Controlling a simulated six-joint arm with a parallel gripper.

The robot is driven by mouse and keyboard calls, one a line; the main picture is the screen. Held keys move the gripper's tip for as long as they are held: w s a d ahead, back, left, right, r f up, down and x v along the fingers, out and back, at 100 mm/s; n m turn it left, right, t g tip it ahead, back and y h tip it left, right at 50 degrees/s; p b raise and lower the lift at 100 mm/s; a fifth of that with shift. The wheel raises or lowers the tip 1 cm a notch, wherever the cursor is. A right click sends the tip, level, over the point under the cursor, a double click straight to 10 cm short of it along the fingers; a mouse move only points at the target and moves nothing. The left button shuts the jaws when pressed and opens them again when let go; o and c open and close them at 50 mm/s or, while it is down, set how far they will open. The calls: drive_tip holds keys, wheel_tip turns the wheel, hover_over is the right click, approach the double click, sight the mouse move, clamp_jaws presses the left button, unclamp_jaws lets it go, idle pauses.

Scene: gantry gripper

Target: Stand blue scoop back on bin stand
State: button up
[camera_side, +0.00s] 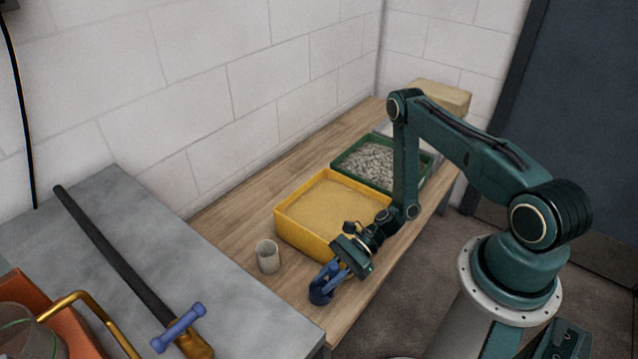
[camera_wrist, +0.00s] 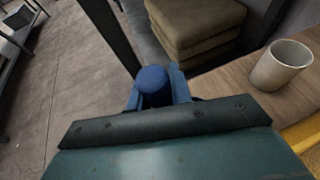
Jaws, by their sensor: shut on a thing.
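The blue scoop (camera_side: 321,293) is at the front edge of the wooden bench in the side view, below my gripper (camera_side: 331,272). In the wrist view a rounded blue end of the scoop (camera_wrist: 152,79) shows between the two fingers of my gripper (camera_wrist: 155,90). The gripper is shut on it. The scoop's lower part is hidden in the wrist view, and I cannot tell whether it touches the bench. The yellow bin (camera_side: 290,234), full of sand-coloured grains, stands just behind the gripper. I cannot make out a separate bin stand.
A pale cup (camera_side: 267,256) stands left of the scoop; it shows at right in the wrist view (camera_wrist: 281,66). A green bin (camera_side: 351,180) of grey pieces is farther back. A grey table (camera_side: 80,262) at left holds a long black rod. The bench edge drops to open floor.

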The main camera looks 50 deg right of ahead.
drive_tip(key=shift+f, duration=0.1)
drive_tip(key=o, duration=0.9)
drive_tip(key=shift+v, duration=6.05)
drive_tip(key=shift+r, duration=0.2)
